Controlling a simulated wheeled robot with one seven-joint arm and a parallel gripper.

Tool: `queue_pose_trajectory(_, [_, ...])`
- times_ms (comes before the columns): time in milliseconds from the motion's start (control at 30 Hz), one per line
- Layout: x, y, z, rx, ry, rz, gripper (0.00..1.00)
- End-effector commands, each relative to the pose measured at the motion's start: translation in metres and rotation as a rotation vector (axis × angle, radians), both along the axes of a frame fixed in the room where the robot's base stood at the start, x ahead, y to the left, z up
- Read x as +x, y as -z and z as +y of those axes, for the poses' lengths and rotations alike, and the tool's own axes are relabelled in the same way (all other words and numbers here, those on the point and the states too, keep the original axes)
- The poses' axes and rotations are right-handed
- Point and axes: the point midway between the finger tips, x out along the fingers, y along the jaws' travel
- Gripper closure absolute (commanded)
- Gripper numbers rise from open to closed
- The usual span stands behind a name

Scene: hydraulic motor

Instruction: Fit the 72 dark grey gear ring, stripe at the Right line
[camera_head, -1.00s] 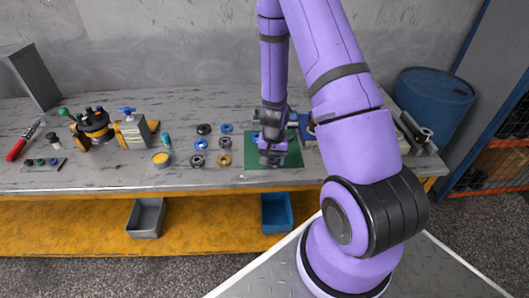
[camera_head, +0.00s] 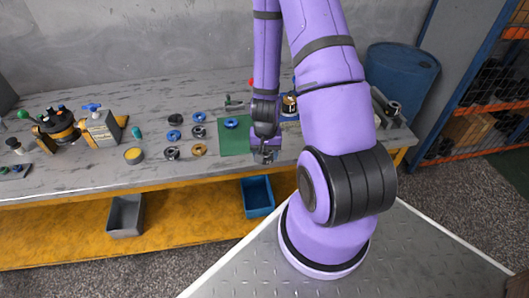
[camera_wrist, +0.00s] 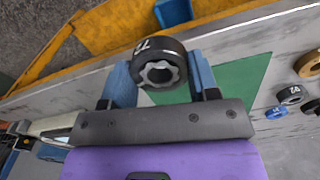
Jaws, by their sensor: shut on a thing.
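The dark grey gear ring (camera_wrist: 160,68), with a toothed bore and a white 72 on its rim, is held between the two blue fingertips of my gripper (camera_wrist: 161,77) in the wrist view. Its stripe cannot be made out. In the head view my gripper (camera_head: 265,154) points down over the bench, by the right edge of the green mat (camera_head: 236,142); the ring is too small to tell there. A device with an orange-brown part (camera_head: 289,104) stands behind my arm and is partly hidden; I cannot see a Right line.
Several loose rings lie left of the mat, among them a gold ring (camera_head: 198,149). A blue ring (camera_head: 231,123) lies on the mat. A black-and-yellow assembly (camera_head: 58,123) stands at the left. A blue bin (camera_head: 257,196) is below the bench. A blue barrel (camera_head: 398,78) stands behind right.

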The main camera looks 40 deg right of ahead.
Motion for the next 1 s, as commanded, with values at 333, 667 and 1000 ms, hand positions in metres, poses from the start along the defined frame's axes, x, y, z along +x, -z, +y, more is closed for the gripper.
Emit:
queue_pose_trajectory(333, [0.0, -0.007, -0.001, -0.001, 0.0, -0.001, 0.79])
queue_pose_trajectory(667, [0.0, -0.016, 0.0, -0.001, 0.0, -0.001, 0.79])
queue_pose_trajectory(1000, [0.004, -0.016, 0.001, 0.001, -0.011, -0.002, 0.79])
